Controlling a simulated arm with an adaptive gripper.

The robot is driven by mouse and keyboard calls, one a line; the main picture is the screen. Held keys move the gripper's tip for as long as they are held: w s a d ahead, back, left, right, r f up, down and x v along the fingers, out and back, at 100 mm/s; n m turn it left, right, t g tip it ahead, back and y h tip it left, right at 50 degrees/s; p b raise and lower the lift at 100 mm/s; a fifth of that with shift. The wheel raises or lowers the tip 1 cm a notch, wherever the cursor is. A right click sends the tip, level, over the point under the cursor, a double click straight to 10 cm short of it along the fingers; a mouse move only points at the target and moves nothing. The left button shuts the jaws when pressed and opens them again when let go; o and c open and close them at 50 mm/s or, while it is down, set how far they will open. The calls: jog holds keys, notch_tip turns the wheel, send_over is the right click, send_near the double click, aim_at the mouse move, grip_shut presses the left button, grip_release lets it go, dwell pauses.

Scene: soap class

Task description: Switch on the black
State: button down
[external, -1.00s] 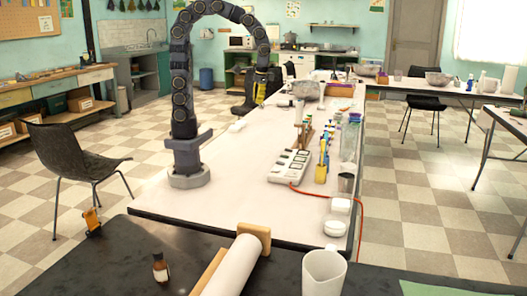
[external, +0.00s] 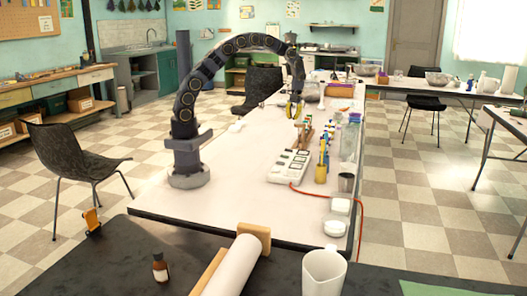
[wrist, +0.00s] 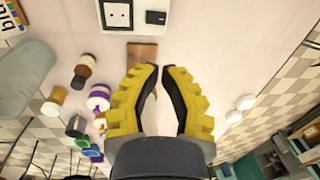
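A white power strip (external: 290,166) with dark-framed sockets lies on the white table, and a red cord runs from its near end. In the wrist view its end shows at the top edge, with a socket (wrist: 117,14) and a small dark switch (wrist: 155,17). I cannot tell whether the switch is on. My gripper (external: 293,112) hangs above the table beyond the strip. Its yellow, black-lined fingers (wrist: 158,72) are apart, with nothing held between them. The rest of the strip is outside the wrist view.
A wooden piece (wrist: 142,52) lies between the gripper and the strip. Several bottles (wrist: 98,96) stand to its left in the wrist view. A yellow container (external: 321,172) stands right of the strip. The table left of the strip is clear.

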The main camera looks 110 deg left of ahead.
aim_at(289, 150)
jog(key=f, duration=0.4)
jog(key=s+f, duration=0.1)
jog(key=f, duration=0.9)
jog(key=shift+s, duration=0.35)
